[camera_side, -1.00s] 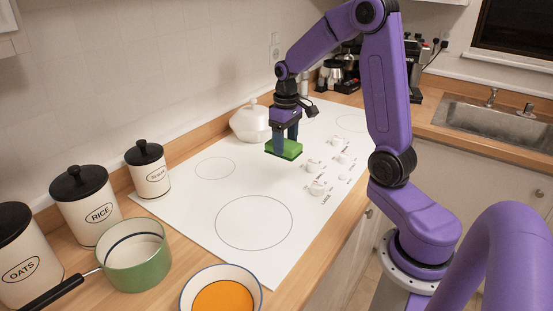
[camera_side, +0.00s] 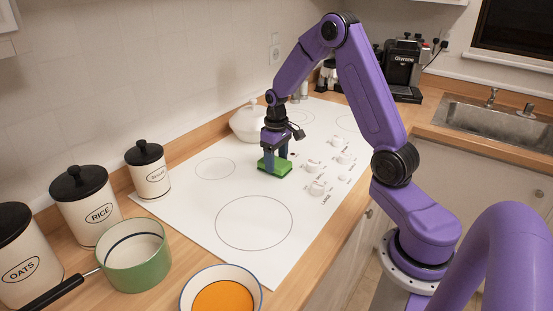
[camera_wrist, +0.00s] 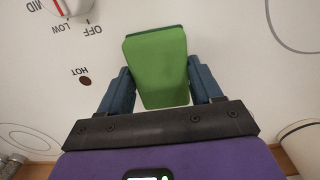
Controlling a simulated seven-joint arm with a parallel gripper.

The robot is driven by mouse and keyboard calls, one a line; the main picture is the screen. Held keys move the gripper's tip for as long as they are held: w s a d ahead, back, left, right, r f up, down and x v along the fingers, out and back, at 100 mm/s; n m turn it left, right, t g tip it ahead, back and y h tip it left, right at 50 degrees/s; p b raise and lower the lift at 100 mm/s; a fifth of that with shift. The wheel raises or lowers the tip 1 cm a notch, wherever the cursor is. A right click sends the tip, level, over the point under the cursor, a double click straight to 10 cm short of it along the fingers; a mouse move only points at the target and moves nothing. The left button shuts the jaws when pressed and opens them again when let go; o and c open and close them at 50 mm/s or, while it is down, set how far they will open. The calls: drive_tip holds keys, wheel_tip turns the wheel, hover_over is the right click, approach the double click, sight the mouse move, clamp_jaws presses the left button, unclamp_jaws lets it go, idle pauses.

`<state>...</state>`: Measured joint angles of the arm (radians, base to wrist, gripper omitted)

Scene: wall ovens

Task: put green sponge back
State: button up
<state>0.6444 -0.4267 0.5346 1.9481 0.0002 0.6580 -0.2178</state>
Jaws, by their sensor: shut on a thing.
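The green sponge (camera_side: 274,167) is held between the two fingers of my gripper (camera_side: 275,158). In the side view it is at or just above the white cooktop; I cannot tell whether it touches. The wrist view shows the sponge (camera_wrist: 158,68) as a bright green block with a darker green edge, with the blue fingers of my gripper (camera_wrist: 158,88) against its left and right sides.
The white cooktop (camera_side: 185,200) has printed burner rings and several knobs (camera_side: 317,187) right of the sponge. A white lidded pot (camera_side: 247,124) stands behind my gripper. A green pot (camera_side: 138,262), an orange-filled bowl (camera_side: 222,293) and canisters (camera_side: 148,172) are at left and front. The sink (camera_side: 495,125) is far right.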

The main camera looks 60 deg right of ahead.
sight(276, 161)
drive_tip(key=shift+f, duration=0.2)
drive_tip(key=o, duration=1.1)
drive_tip(key=shift+r, duration=0.15)
wheel_tip(276, 161, up, 11)
drive_tip(key=s+a+r+n, duration=0.2)
drive_tip(key=s+a+n, duration=0.15)
drive_tip(key=a, duration=0.65)
drive_tip(key=s+a+n, duration=0.3)
drive_tip(key=s, duration=0.5)
drive_tip(key=s+a+f+n, duration=0.1)
drive_tip(key=s+a+n, duration=0.2)
drive_tip(key=s, duration=0.6)
drive_tip(key=s+a+f+n, duration=0.1)
drive_tip(key=s+a+n, duration=0.2)
drive_tip(key=s+a, duration=0.2)
drive_tip(key=shift+s, duration=1.9)
